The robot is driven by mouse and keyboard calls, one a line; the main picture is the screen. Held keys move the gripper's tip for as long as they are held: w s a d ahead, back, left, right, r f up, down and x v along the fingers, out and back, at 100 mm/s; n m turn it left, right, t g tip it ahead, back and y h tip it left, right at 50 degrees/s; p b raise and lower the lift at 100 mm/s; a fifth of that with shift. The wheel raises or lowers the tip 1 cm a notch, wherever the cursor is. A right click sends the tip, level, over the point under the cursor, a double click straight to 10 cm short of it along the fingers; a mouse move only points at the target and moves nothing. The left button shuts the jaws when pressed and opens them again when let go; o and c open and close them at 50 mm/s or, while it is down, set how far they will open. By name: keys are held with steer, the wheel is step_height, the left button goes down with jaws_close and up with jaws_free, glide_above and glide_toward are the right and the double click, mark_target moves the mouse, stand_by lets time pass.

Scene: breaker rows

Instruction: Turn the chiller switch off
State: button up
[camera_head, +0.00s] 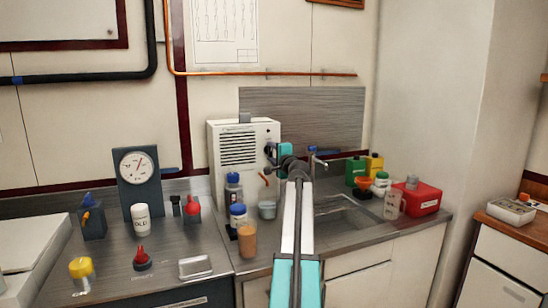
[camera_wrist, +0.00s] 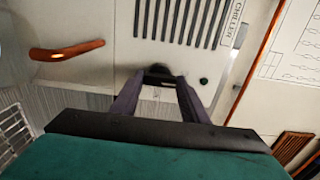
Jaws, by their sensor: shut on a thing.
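The chiller (camera_head: 227,168) is a white box with a vent grille, standing against the back wall on the counter. In the wrist view its front panel (camera_wrist: 110,85) fills the upper middle, with dark vent slots and a "CHILLER" label (camera_wrist: 236,22). My gripper (camera_head: 269,153) is at the right part of the chiller's front. In the wrist view my gripper (camera_wrist: 160,76) has its two dark fingers converging on a small dark switch knob (camera_wrist: 158,69) and is shut on it. The fingers hide part of the knob, so its setting cannot be read.
A small dark green dot (camera_wrist: 204,80) sits beside the fingers on the panel. An orange handle (camera_wrist: 66,50) is nearby. A sink (camera_head: 345,218) lies right.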

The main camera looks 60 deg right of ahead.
steer(key=shift+f, duration=0.2)
steer(key=o, duration=1.1)
steer(key=shift+s, duration=0.1)
steer(key=shift+c, duration=0.2)
steer(key=shift+r, duration=0.1)
steer(key=shift+a, duration=0.1)
steer(key=v, duration=1.3)
steer(key=shift+s+a, duration=0.15)
steer(key=shift+s, duration=0.15)
steer(key=shift+r, duration=0.15)
